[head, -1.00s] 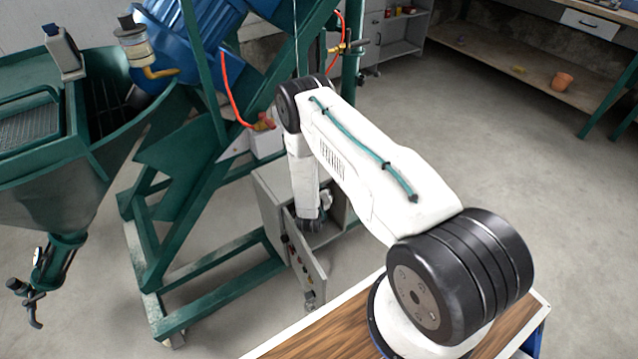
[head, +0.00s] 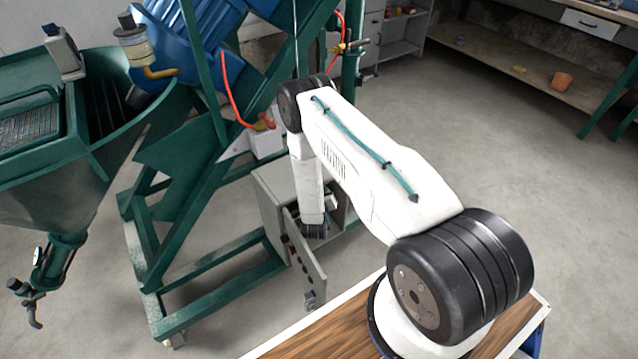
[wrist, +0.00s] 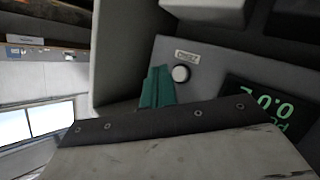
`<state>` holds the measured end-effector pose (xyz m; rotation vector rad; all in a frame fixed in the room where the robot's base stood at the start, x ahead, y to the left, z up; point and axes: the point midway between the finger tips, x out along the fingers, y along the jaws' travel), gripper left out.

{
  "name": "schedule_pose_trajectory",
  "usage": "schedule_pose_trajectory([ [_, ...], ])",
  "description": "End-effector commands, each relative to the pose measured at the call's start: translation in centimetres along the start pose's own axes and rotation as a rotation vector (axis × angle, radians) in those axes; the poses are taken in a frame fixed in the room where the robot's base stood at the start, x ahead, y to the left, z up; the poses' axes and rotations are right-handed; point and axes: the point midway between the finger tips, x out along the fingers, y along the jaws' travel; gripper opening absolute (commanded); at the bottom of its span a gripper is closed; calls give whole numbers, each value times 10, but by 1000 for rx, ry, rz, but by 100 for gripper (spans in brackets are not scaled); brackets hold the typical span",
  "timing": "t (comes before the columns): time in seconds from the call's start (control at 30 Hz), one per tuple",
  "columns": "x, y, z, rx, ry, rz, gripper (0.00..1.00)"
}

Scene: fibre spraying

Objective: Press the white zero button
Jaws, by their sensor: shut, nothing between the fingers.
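The white round button (wrist: 180,74) sits on a grey panel below a small label, in the middle of the wrist view. A dark display (wrist: 262,108) with green digits is to its right, partly covered by a plate in front. My gripper (wrist: 158,70) shows as teal fingers, closed together and empty, just left of the button in the picture. I cannot tell whether the tips touch the panel. In the head view the grey control box (head: 270,205) stands with its door open; my wrist is at its opening and my fingers are hidden.
The open box door (head: 305,262) hangs close to my wrist, with several knobs on it. The green machine frame (head: 190,225) stands to the left. The concrete floor (head: 470,130) to the right is clear.

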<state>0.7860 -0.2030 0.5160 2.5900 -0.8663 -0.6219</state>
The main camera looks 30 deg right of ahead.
Motion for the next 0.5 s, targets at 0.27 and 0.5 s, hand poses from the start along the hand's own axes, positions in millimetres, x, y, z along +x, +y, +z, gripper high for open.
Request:
schedule_pose_trajectory([
  [0.27, -20, 14, 15, -1, -1, 0, 0],
  [0.5, -26, 19, 19, 1, 0, 0, 0],
])
